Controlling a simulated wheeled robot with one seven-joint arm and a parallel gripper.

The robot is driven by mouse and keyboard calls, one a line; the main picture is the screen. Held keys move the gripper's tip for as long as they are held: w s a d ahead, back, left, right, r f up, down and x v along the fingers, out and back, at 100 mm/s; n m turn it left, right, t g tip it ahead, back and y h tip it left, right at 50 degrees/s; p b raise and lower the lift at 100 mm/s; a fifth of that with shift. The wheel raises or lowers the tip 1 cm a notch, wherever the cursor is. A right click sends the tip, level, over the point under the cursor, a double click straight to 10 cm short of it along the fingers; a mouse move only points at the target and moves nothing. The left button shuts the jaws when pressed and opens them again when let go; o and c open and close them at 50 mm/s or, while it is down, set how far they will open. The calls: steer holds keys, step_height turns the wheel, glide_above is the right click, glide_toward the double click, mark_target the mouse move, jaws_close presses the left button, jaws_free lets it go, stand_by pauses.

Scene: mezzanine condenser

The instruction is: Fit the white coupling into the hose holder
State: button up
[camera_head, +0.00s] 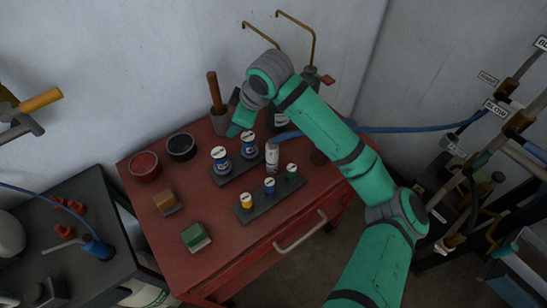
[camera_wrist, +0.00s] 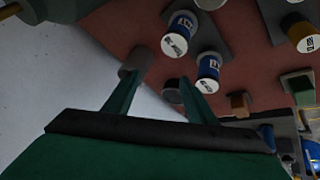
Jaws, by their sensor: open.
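A white cylinder (camera_head: 272,156), which looks like the white coupling, stands upright on the red cart top behind a dark rack; the blue hose (camera_head: 287,135) ends close to it. I cannot tell whether they are joined. The hose holder cannot be told for sure. My gripper (camera_head: 237,124) is over the cart's back edge, left of and beyond the white cylinder. In the wrist view, its two green fingers (camera_wrist: 160,77) are apart with nothing clearly between them. The white cylinder is not clearly visible there.
Two blue cans (camera_head: 220,160) stand on a dark tray near my gripper. The front rack (camera_head: 272,206) holds yellow, blue and green cans. A grey pot (camera_head: 219,122) with a wooden handle is behind. Bowls and blocks sit left. Brass pipes (camera_head: 313,45) rise along the wall.

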mark_target(270, 147)
steer(key=s+d+n+g+h, duration=0.1)
steer(key=s+d, duration=0.1)
steer(key=d, duration=0.1)
steer(key=s+d+f+g+h, duration=0.1)
steer(key=d+h, duration=0.1)
steer(key=d, duration=0.1)
steer(key=s+d+n+g+h, duration=0.1)
steer(key=s+d+g, duration=0.1)
steer(key=d, duration=0.1)
steer(key=shift+s+d+f+n, duration=0.25)
steer(key=shift+s+d+n, duration=0.05)
steer(key=shift+s+d, duration=0.05)
step_height(270, 147, down, 4)
steer(key=shift+s+a+f, duration=0.1)
steer(key=shift+s+a, duration=0.05)
steer(key=shift+w+d+f, duration=0.1)
steer(key=shift+w+f, duration=0.1)
steer(key=shift+f, duration=1.45)
steer(key=shift+w+d+f, duration=0.1)
steer(key=shift+w+f, duration=0.05)
steer(key=shift+f, duration=1.45)
steer(key=shift+c, duration=0.2)
jaws_close()
steer(key=shift+r, duration=0.1)
